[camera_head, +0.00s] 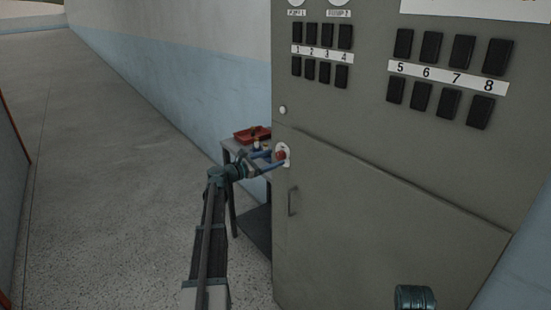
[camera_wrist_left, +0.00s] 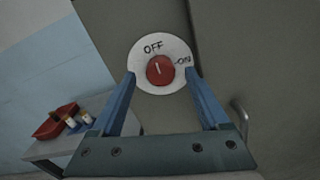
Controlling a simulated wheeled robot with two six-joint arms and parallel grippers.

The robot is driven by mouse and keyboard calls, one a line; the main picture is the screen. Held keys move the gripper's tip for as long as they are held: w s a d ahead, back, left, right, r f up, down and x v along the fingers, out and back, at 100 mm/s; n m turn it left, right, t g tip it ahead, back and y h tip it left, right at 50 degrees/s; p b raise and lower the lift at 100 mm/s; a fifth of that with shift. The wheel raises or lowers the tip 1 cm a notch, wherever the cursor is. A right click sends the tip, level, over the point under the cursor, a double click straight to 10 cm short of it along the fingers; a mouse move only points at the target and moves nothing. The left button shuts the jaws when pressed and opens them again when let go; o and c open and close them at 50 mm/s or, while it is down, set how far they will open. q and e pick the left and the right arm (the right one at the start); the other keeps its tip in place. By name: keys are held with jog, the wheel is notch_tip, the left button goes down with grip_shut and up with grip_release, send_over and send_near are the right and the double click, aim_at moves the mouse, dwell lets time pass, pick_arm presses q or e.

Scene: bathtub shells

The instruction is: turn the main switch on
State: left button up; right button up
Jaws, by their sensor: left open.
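The main switch is a red round knob (camera_wrist_left: 160,69) on a white round plate (camera_wrist_left: 176,47) marked OFF at the top and ON at the right. The knob's white line points up, slightly left, toward OFF. In the head view the red knob (camera_head: 281,155) is on the left edge of the grey cabinet (camera_head: 370,185). My left gripper (camera_head: 272,160) is open, its blue fingers reaching toward the knob. In the wrist view the fingers (camera_wrist_left: 160,76) are on either side of the knob, with visible gaps; contact cannot be told.
A small table (camera_wrist_left: 45,149) with a red tray (camera_wrist_left: 55,122) and small bottles stands beside the cabinet, behind my left gripper. The cabinet has a door handle (camera_head: 292,201) below the knob and rows of black switches above. Open floor (camera_head: 100,200) lies left.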

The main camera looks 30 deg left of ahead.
pick_arm(q)
jog(key=shift+x, duration=1)
grip_shut()
